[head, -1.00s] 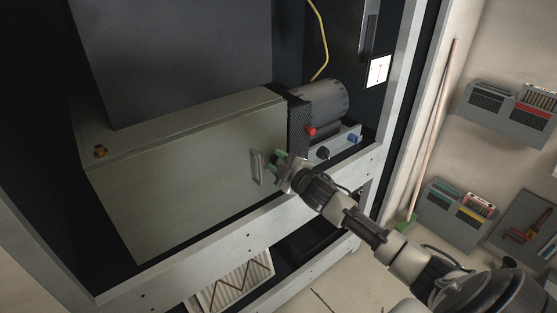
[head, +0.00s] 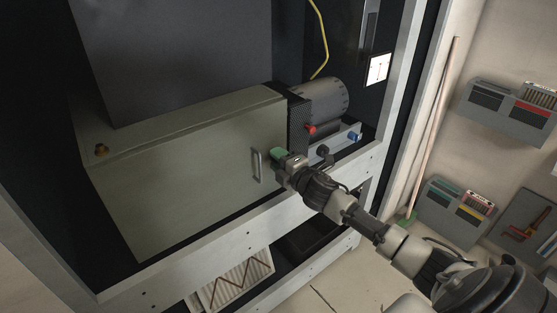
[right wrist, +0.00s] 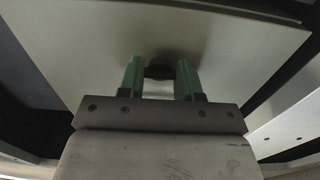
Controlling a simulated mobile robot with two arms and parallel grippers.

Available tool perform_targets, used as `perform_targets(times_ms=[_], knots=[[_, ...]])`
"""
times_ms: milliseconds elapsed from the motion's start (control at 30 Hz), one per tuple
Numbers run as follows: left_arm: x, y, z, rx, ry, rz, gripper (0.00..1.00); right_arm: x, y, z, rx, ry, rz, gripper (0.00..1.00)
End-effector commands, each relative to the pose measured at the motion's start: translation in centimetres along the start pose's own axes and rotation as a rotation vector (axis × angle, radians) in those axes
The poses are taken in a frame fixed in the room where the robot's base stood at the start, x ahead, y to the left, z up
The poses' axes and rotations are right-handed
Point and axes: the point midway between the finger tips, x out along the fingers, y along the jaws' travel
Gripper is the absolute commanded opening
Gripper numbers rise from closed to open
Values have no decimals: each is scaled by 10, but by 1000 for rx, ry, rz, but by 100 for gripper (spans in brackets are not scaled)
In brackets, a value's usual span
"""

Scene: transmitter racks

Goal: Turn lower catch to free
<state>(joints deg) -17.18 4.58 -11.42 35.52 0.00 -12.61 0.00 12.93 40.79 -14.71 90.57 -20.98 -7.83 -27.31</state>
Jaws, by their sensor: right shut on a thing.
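The wide grey-green panel (head: 190,180) in the rack has a vertical handle (head: 258,166) near its right edge. My right gripper (head: 279,154) is just right of this handle, its green fingers against the panel's right end. In the right wrist view the fingers (right wrist: 160,80) stand on either side of a small dark catch (right wrist: 160,71) on the pale panel face, shut on it. The gripper hides the catch in the head view, so its turn angle cannot be told. My left gripper is not in view.
A grey cylinder (head: 326,99), a red knob (head: 310,129), a black knob (head: 322,151) and a blue part (head: 355,136) sit right of the panel. The rack's pale frame (head: 225,249) runs below.

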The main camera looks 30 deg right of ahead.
Motion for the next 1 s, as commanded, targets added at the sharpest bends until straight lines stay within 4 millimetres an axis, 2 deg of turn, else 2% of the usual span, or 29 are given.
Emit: perform_targets(times_ms=[400, 433, 600, 867, 1000], knots=[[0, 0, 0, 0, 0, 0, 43, 0, -1, 0, -10, 0, -1, 11], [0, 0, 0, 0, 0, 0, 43, 0, -1, 0, -10, 0, -1, 38], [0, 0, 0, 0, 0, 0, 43, 0, -1, 0, -9, 0, -1, 60], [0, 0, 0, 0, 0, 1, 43, -1, 0, 0, -8, 0, -1, 60], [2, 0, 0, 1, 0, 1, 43, -10, -2, 0, -8, 1, -3, 60]])
